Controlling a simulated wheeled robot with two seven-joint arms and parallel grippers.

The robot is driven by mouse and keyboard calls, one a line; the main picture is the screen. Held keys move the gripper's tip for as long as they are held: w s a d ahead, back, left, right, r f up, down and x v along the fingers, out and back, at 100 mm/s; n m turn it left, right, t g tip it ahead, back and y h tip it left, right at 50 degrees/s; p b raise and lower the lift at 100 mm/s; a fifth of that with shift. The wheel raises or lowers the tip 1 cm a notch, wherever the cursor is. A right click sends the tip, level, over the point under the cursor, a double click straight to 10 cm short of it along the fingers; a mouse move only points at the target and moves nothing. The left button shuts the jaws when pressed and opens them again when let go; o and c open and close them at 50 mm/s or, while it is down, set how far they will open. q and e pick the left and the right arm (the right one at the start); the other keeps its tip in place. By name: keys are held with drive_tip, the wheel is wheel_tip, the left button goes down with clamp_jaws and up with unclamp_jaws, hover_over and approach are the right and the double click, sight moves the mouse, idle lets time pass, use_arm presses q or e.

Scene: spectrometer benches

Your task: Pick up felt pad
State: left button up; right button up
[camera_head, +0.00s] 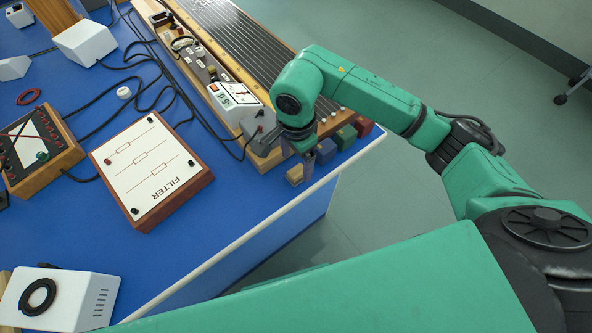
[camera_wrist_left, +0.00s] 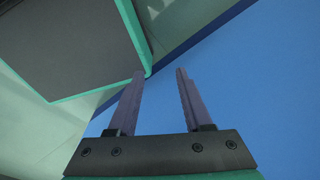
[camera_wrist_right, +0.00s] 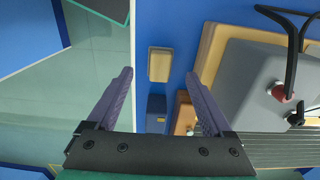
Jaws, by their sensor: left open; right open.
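A small tan, rounded block that looks like the felt pad (camera_head: 295,175) lies on the blue bench top near its front edge. In the right wrist view the felt pad (camera_wrist_right: 159,65) shows between and beyond the fingertips, not touched. My right gripper (camera_head: 306,164) points down above the bench edge beside the pad; it also shows in the right wrist view (camera_wrist_right: 158,74), open and empty. My left gripper (camera_wrist_left: 160,72) is open and empty in the left wrist view, with blue bench surface beyond it.
A blue block (camera_head: 326,151), a green block (camera_head: 347,137) and a red block (camera_head: 364,127) stand in a row beside the pad. A grey device on a wooden base (camera_wrist_right: 255,75) lies close to the right. A filter board (camera_head: 150,170) stands left on the bench.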

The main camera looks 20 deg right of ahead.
wheel_tip(320, 180, down, 4)
drive_tip(key=shift+d+f+p, duration=0.15)
drive_tip(key=shift+f+p, duration=0.1)
drive_tip(key=shift+p, duration=0.6)
drive_tip(key=shift+d+f, duration=0.1)
drive_tip(key=shift+f, duration=0.25)
use_arm(q)
drive_tip(key=shift+s+a+r, duration=0.3)
drive_tip(key=shift+a+r, duration=0.45)
drive_tip(key=shift+r, duration=0.2)
use_arm(e)
drive_tip(key=shift+c, duration=0.3)
clamp_jaws()
use_arm(q)
drive_tip(key=shift+d, duration=0.15)
use_arm(e)
drive_tip(key=shift+w+r, duration=0.1)
wheel_tip(320, 180, up, 13)
drive_tip(key=b, duration=0.2)
use_arm(q)
drive_tip(key=shift+f, duration=0.75)
use_arm(e)
wheel_tip(320, 180, up, 7)
hover_over(297, 170)
